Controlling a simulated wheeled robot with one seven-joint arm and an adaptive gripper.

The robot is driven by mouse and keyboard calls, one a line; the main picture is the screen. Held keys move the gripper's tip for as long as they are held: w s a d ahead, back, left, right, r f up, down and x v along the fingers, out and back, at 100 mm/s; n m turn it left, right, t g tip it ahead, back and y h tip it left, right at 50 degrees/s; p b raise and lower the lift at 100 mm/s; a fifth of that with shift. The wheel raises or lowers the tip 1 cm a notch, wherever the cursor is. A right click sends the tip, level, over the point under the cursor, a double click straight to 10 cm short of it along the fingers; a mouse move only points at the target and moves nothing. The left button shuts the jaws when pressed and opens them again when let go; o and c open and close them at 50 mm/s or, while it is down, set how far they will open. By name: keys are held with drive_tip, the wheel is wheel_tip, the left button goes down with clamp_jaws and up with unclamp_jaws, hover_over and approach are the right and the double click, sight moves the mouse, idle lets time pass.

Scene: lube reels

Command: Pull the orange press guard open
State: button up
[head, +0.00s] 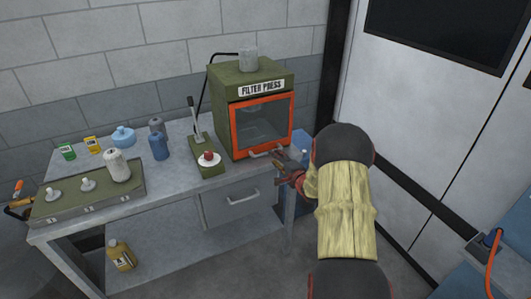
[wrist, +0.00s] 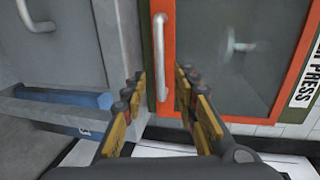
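The orange press guard (head: 234,130) is a framed window on the front of the green filter press (head: 264,77), and it looks closed against the press. Its pale bar handle (head: 266,152) is along the bottom edge. In the wrist view the guard's orange frame (wrist: 167,88) and handle (wrist: 161,50) are straight ahead. My gripper (head: 279,166) is just below and right of the handle in the head view. In the wrist view my gripper (wrist: 160,75) is open, one finger on each side of the handle in the picture. I see no clear contact.
The press stands on a grey workbench (head: 160,205) with a drawer (head: 233,200) below it. A lever tool with a red knob (head: 208,157) stands left of the press. Bottles and a green case (head: 90,205) are farther left. A white wall panel is at right.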

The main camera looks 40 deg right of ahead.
drive_tip(key=b+x, duration=0.2)
drive_tip(key=x, duration=0.4)
drive_tip(key=shift+w+d+f, duration=0.1)
drive_tip(key=shift+w+f, duration=0.1)
drive_tip(key=shift+w, duration=0.1)
drive_tip(key=shift+w+d, duration=0.1)
drive_tip(key=shift+w, duration=0.35)
drive_tip(key=c, duration=0.4)
drive_tip(key=c, duration=0.3)
clamp_jaws()
